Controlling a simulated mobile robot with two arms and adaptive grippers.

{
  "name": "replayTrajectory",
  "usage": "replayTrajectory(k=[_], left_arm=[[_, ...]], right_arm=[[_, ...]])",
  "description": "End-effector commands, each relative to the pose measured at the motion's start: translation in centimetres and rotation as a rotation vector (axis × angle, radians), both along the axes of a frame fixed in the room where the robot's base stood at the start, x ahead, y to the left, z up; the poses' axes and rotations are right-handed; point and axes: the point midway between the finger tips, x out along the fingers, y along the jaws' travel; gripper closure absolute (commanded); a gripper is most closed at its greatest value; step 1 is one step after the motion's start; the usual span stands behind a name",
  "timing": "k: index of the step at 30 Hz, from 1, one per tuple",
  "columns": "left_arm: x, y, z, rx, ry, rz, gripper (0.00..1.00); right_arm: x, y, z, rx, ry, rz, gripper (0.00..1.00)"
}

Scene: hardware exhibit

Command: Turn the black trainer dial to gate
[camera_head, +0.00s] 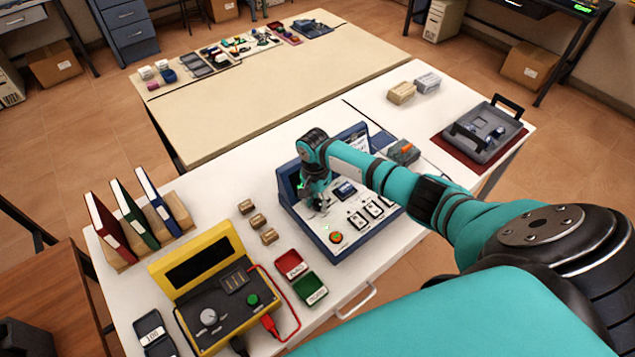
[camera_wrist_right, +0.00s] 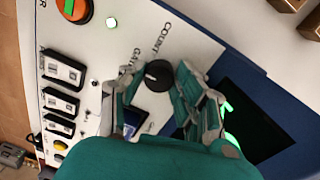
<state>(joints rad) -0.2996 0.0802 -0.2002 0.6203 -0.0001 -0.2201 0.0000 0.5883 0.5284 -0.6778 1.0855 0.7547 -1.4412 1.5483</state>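The trainer is a blue case with a white panel (camera_head: 345,222) on the white table. In the right wrist view the round black dial (camera_wrist_right: 159,75) sits on the panel between the labels COUNT (camera_wrist_right: 162,40) and GATE (camera_wrist_right: 126,68). A small pale mark on the dial faces left, on the GATE side; its exact alignment is hard to tell. My right gripper (camera_wrist_right: 153,84) is open, with fingers on both sides of the dial; I cannot tell whether they touch it. In the head view the right gripper (camera_head: 318,202) hides the dial. My left gripper is not in view.
The panel also carries an orange-ringed button (camera_head: 336,237) and several switches (camera_head: 370,208). A yellow tester (camera_head: 200,268) with a red lead, red and green trays (camera_head: 300,277), small brown blocks (camera_head: 258,222) and binders (camera_head: 140,220) stand to the left. A grey case (camera_head: 490,130) is at right.

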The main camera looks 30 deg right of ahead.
Motion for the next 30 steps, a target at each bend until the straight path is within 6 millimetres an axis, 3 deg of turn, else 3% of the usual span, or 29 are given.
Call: replayTrajectory(k=[1, 5, 16, 30], left_arm=[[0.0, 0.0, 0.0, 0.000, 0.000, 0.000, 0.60], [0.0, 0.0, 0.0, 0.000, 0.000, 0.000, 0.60], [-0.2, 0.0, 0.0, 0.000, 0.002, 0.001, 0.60], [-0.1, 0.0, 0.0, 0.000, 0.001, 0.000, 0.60]], right_arm=[[0.0, -0.1, 0.1, -0.002, -0.001, -0.001, 0.61], [0.0, -0.1, 0.0, -0.001, 0.000, 0.000, 0.45], [0.1, 0.0, 0.8, 0.002, -0.002, 0.001, 0.45], [0.6, 0.1, 9.9, 0.001, -0.003, 0.000, 0.45]])
